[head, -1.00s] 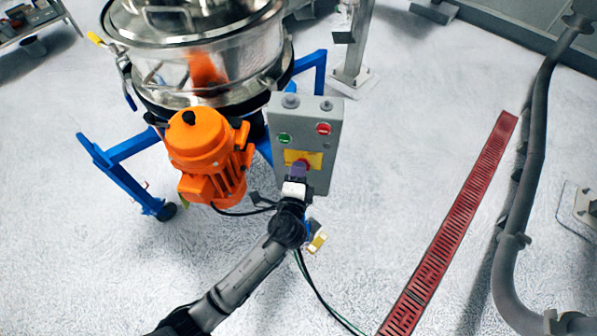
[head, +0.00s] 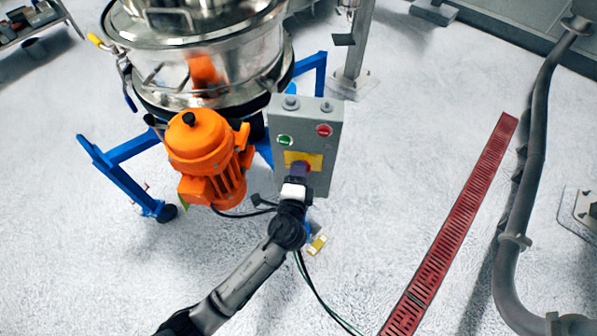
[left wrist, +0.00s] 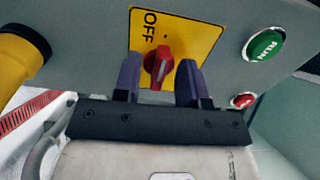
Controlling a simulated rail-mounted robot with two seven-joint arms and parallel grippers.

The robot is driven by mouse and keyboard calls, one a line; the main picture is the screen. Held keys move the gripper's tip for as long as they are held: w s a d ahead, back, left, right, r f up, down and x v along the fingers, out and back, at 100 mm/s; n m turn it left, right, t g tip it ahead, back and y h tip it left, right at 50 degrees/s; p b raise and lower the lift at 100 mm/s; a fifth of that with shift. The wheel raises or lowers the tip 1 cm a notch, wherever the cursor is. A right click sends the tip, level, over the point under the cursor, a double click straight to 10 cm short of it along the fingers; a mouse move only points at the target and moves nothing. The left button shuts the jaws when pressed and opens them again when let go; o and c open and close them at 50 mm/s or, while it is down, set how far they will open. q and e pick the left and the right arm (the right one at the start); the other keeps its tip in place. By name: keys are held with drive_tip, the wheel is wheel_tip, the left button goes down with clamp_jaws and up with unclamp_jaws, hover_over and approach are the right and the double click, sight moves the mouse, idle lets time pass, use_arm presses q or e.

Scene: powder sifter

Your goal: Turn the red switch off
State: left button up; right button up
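The red switch (left wrist: 158,64) is a rotary knob on a yellow plate (left wrist: 193,36) marked OFF, on the face of a grey control box (head: 322,150). In the left wrist view, its handle runs roughly up and down, slightly tilted, with the OFF label above and a little left. My left gripper (left wrist: 160,68) is open, its purple fingers on either side of the knob. Whether either finger touches it I cannot tell. In the head view, my left gripper (head: 298,173) is at the box's lower front and hides much of the knob. My right gripper is not in view.
A green RUN button (left wrist: 264,45) and a red button (head: 324,130) sit on the same box. An orange motor (head: 205,150) and a steel sifter (head: 200,65) on a blue frame (head: 125,175) stand close to its left. Floor to the right is clear up to a red grate (head: 455,225).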

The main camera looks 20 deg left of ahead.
use_arm(q)
drive_tip(key=p+v, duration=0.1)
drive_tip(key=v, duration=1.2)
drive_tip(key=shift+s, duration=0.4)
drive_tip(key=shift+d, duration=0.1)
